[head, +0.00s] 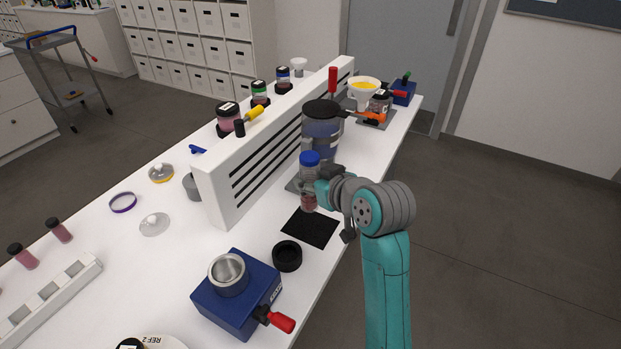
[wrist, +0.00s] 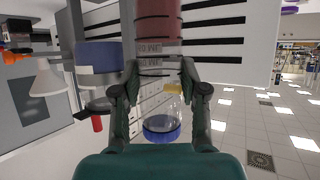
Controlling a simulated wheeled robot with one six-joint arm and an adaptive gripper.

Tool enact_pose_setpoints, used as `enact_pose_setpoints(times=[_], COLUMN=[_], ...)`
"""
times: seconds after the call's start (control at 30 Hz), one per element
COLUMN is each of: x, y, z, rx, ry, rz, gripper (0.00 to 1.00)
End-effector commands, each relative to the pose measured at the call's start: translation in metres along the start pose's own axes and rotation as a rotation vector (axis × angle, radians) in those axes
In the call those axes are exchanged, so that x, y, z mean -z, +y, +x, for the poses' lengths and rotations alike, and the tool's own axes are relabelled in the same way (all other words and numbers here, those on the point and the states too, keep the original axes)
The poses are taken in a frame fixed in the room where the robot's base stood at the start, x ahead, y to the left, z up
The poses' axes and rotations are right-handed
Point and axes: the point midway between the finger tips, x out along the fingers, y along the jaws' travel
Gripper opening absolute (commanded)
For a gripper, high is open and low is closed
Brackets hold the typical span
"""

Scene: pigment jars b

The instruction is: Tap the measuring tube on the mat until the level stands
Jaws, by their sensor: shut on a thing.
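The measuring tube (head: 309,172) is clear, with a blue cap (head: 310,158) on top and pinkish-red powder low inside. My gripper (head: 320,188) is shut on the tube and holds it about upright. The black mat (head: 312,230) lies flat on the white table, and the tube's lower end shows at its far edge; I cannot tell whether they touch. In the wrist view, which is upside down, my fingers (wrist: 160,85) clasp the tube's sides. There the red powder (wrist: 158,28) fills the marked part at the top of the picture.
A black ring (head: 287,256) and a blue box with a steel cup (head: 228,272) stand near the mat. A white slotted rack (head: 255,160) runs along its left. The table's right edge is close.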

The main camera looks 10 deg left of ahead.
Motion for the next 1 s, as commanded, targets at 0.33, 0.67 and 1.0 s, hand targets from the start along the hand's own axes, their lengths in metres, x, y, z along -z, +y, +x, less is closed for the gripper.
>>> enact_pose_setpoints(times=[0.33,0.67,1.0], x=[-0.025,-0.050,-0.053], y=[0.000,0.000,0.000], z=[0.009,0.021,0.023], rx=[0.000,0.000,-0.001], ry=[-0.002,-0.001,0.001], rz=[0.001,0.001,0.000], gripper=[0.01,0.01,0.01])
